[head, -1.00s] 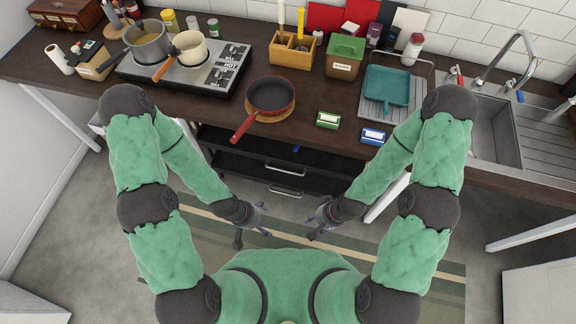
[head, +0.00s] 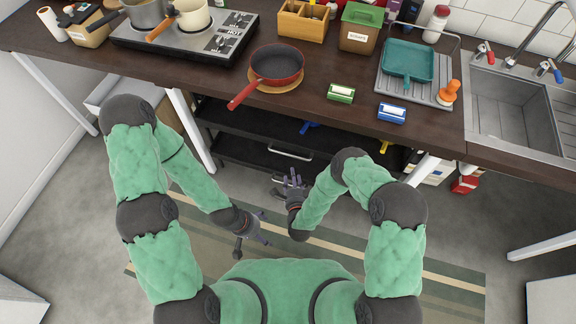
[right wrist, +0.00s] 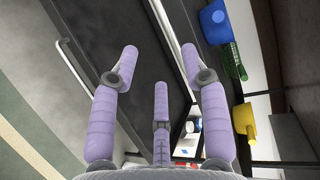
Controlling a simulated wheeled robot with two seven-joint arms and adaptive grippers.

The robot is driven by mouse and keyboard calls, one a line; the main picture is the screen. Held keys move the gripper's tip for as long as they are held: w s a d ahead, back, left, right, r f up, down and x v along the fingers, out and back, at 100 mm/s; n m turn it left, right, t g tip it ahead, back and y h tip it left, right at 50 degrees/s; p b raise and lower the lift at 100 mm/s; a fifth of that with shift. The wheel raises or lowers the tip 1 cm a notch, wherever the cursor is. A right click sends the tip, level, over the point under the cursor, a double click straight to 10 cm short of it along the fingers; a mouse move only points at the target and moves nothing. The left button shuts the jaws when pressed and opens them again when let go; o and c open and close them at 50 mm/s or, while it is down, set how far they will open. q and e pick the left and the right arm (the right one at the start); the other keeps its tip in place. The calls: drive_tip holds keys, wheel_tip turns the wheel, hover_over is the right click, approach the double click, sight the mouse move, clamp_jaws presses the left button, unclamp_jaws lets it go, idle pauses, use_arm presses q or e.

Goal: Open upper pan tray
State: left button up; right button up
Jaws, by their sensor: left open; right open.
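Black trays sit under the counter. The upper tray (head: 240,122) is in the head view, with a pale bar handle (head: 290,152) below its front; I cannot tell which tray this handle belongs to. My right gripper (head: 288,183) is open and empty, just in front of and below that handle. In the right wrist view its spread lilac fingers (right wrist: 160,75) face a dark tray front. One pale bar (right wrist: 165,25) runs beyond the fingers and another (right wrist: 70,48) lies to the left; no finger clearly closes on either. My left gripper (head: 255,230) is open and empty, lower over the striped mat.
A blue item (head: 308,128) and a yellow item (head: 384,147) show under the counter. The counter above carries a red pan (head: 277,64), a stove (head: 190,42) and a sink (head: 515,110). A white table leg (head: 190,130) stands left of the trays.

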drive_tip(key=b+x, duration=0.4)
drive_tip(key=x, duration=0.6)
drive_tip(key=shift+w+r+m+t, duration=0.2)
drive_tip(key=shift+w+m+t, duration=0.1)
drive_tip(key=shift+w+t, duration=0.1)
drive_tip(key=shift+a, duration=0.15)
drive_tip(key=shift+s, duration=0.1)
clamp_jaws()
